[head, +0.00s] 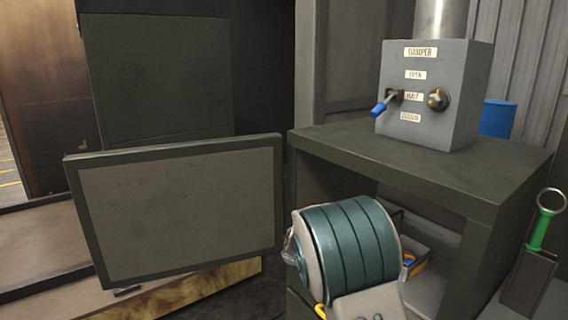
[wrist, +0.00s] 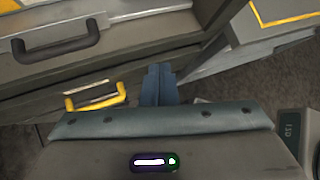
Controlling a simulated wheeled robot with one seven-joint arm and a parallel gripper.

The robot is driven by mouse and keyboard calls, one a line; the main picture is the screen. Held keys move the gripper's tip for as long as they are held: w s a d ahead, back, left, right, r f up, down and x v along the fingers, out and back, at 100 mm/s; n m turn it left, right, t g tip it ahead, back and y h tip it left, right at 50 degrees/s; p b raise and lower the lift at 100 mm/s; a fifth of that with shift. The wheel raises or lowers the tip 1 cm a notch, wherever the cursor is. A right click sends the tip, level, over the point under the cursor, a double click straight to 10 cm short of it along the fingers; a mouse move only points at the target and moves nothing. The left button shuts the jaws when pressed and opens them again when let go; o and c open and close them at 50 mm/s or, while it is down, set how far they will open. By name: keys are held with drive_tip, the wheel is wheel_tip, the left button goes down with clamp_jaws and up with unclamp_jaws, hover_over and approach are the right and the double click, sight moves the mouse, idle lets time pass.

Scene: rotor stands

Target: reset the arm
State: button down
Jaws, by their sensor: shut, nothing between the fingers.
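My gripper (wrist: 158,85) shows in the wrist view with its two blue-grey fingers together and nothing between them. It points toward a drawer front with a black handle (wrist: 55,48) and a yellow handle (wrist: 95,96). Whether the fingers touch anything is not clear, but no object is held. In the head view part of my arm fills the lower middle, and the fingers are not visible there.
A dark bench (head: 420,165) carries a grey damper box (head: 455,95) with a blue-tipped lever (head: 380,108). A framed grey panel (head: 180,215) stands at left. A green-handled tool (head: 541,228) is at right. A yellow-edged grey box (wrist: 270,30) is upper right in the wrist view.

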drive_tip(key=s+a+r+m+y, duration=0.1)
drive_tip(key=s+r+m+y, duration=0.1)
drive_tip(key=s+m, duration=0.5)
drive_tip(key=s+a+r+m+t+y, duration=0.1)
drive_tip(key=s+r+m+y, duration=0.2)
drive_tip(key=s+m, duration=0.5)
drive_tip(key=s+a+r+m+y, duration=0.2)
drive_tip(key=s+r+m+y, duration=0.1)
drive_tip(key=s+m, duration=0.5)
drive_tip(key=shift+s+t+y, duration=0.4)
drive_tip(key=shift+s+y, duration=0.4)
drive_tip(key=shift+s, duration=0.5)
drive_tip(key=shift+r, duration=0.1)
